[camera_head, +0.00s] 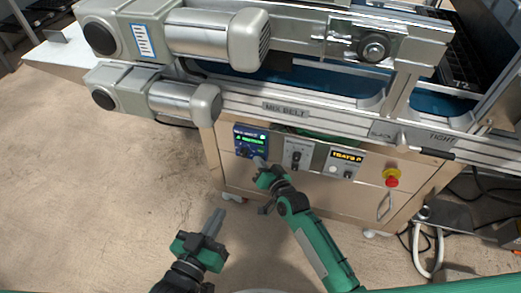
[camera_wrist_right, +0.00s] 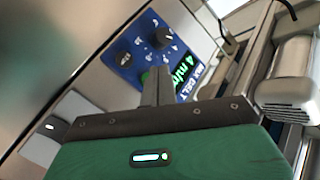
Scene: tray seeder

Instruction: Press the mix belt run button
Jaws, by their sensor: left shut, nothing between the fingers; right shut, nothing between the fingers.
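The mix belt panel (camera_head: 240,132) is a small blue control box with a green lit display, on the front of the machine's cabinet. My left gripper (camera_head: 215,221) is shut and empty over the floor.
Right of the panel are a grey switch plate (camera_head: 297,154), a trays panel (camera_head: 345,158) and a red emergency stop (camera_head: 392,179). The conveyor frame with its motors (camera_head: 185,101) overhangs the cabinet. The floor (camera_head: 90,180) at left is clear. Cables and a stand lie at right.

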